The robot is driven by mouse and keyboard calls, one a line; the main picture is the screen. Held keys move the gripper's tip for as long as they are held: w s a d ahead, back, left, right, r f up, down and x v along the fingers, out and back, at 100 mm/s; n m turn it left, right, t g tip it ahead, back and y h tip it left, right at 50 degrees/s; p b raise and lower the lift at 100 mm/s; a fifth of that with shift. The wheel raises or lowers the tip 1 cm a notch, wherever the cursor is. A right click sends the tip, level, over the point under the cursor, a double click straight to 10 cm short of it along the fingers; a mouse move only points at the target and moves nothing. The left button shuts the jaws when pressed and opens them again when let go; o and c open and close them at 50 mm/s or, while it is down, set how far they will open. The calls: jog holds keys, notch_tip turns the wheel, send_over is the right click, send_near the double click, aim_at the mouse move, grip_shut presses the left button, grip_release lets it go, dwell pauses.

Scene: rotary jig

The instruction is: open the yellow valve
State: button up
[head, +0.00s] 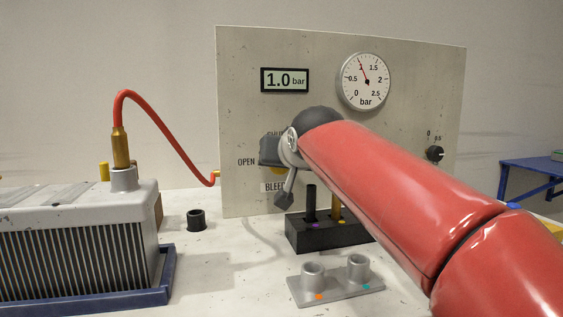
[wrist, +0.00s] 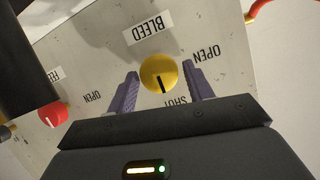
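The yellow valve (wrist: 158,74) is a round knob on the panel, above the BLEED label (head: 274,187) in the head view. In the wrist view its black mark points toward the SHUT label. My gripper (wrist: 160,69) is open, with one purple finger on each side of the knob and a visible gap on both sides. I cannot tell how deep the fingertips reach. In the head view my gripper hides most of the yellow valve (head: 275,171), and only a sliver shows.
A red knob (wrist: 53,115) sits beside the yellow one in the wrist view. The panel (head: 240,100) carries a display (head: 285,80) reading 1.0 bar and a round gauge (head: 364,81). A black block (head: 310,236) and a grey fixture (head: 335,287) stand below. A red hose (head: 165,125) arches at left.

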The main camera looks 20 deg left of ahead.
jog(key=c, duration=0.7)
jog(key=shift+s+a+f+n+t+h+b, duration=0.15)
jog(key=shift+n+t+h+b, duration=0.75)
jog(key=shift+n+b, duration=1.05)
jog(key=shift+a+f+n+t+h+b, duration=0.15)
jog(key=shift+n+t+h+b, duration=0.35)
jog(key=shift+n+t+b, duration=1.4)
jog(key=shift+s+a+f+n+t+h+b, duration=0.2)
jog(key=shift+n+h+b, duration=0.7)
jog(key=shift+n, duration=1.95)
jog(key=shift+w+d, duration=0.1)
jog(key=shift+d, duration=0.05)
